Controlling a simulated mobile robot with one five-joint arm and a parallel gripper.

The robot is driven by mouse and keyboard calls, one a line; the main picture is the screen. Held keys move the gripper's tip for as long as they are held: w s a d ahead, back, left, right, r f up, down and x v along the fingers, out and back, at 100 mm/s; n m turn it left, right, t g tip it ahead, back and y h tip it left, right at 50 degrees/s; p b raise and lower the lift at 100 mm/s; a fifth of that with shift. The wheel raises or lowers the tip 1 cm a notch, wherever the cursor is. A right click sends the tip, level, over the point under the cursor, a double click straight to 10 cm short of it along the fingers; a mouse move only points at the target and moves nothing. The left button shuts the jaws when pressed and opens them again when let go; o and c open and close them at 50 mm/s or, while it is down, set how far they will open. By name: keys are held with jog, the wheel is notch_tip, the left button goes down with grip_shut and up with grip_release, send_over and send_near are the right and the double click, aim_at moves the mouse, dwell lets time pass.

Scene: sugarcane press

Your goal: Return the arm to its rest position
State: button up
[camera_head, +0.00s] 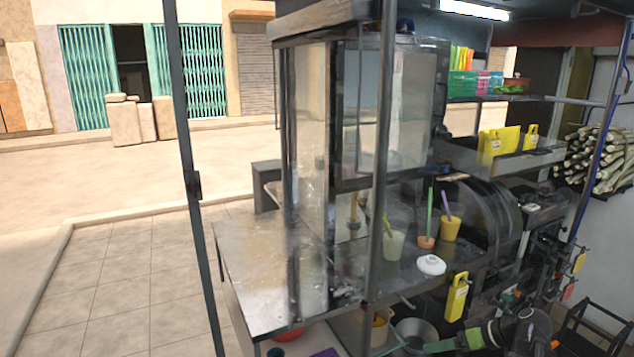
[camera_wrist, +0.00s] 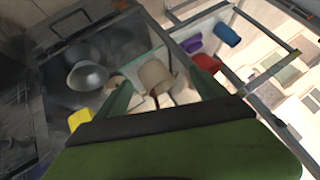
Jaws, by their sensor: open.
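My gripper (camera_wrist: 160,78) is open in the wrist view. Its two green fingers stand apart, and a beige container shows beyond the gap. I see nothing held between them. In the head view, the green end of my arm (camera_head: 472,338) is at the bottom right, low in front of the press stall and beside a metal bowl (camera_head: 415,331). The fingertips are hard to make out there. The rest of my arm is dark and partly cut off by the lower edge.
The stall counter (camera_head: 255,270) stands above and left of my arm. It bears a pale green cup (camera_head: 393,245), a yellow cup (camera_head: 451,229) and a white lid (camera_head: 431,265). A yellow tag (camera_head: 457,297) hangs close by. A dark frame (camera_head: 585,318) stands at the right.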

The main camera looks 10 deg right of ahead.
jog(key=w+a+m+g+h+p, duration=0.1)
jog(key=a+g+h+p, duration=0.5)
jog(key=a, duration=2.4)
jog(key=shift+w+f+m+g, duration=0.2)
jog(key=shift+w+m+g, duration=0.25)
jog(key=shift+w, duration=0.3)
